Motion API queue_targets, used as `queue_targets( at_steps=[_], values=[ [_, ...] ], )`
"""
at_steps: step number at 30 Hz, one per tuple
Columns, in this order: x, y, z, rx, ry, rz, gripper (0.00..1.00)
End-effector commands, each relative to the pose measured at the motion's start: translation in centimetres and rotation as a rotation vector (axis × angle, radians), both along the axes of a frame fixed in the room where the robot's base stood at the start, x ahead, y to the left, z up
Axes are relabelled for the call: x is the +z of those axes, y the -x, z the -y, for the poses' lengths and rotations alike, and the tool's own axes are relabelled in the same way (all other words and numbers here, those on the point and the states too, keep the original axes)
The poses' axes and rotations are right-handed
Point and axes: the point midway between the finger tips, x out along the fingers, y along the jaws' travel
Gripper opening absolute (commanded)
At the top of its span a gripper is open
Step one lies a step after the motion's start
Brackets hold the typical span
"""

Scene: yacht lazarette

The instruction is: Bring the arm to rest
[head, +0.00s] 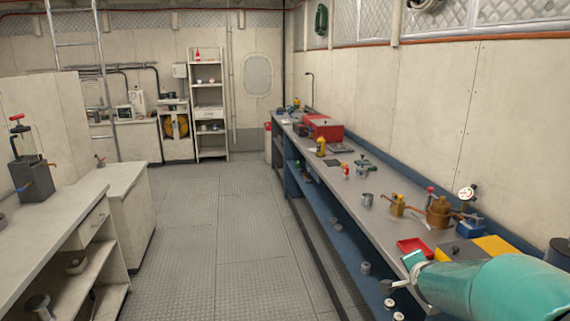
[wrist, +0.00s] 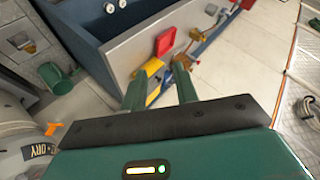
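My arm (head: 500,288) is a teal link at the lower right of the head view, in front of the near end of the workbench. Beyond the fingers, the blue-sided bench with yellow and red items shows some way off. No finger is seen touching anything.
A long workbench (head: 349,186) on the right carries a red toolbox (head: 325,130), a brass pot (head: 439,212) and a red tray (head: 413,247). A white counter (head: 48,222) stands left. A shelf rack (head: 208,105) stands at the back. The grey floor (head: 200,215) between is clear.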

Motion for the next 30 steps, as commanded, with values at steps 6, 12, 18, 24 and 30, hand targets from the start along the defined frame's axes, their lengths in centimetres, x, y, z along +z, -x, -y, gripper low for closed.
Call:
queue_targets(
  at_steps=[6,12,18,24,30],
  values=[
    [3.7,5.8,-8.3,0.303,0.163,-0.181,0.3],
    [5.5,12.8,-14.0,0.58,0.317,-0.334,0.3],
    [5.9,20.7,-17.8,0.853,0.464,-0.469,0.3],
    [5.5,25.7,-19.1,1.022,0.551,-0.549,0.3],
    [5.4,26.4,-19.2,1.05,0.564,-0.565,0.3]
  ],
)
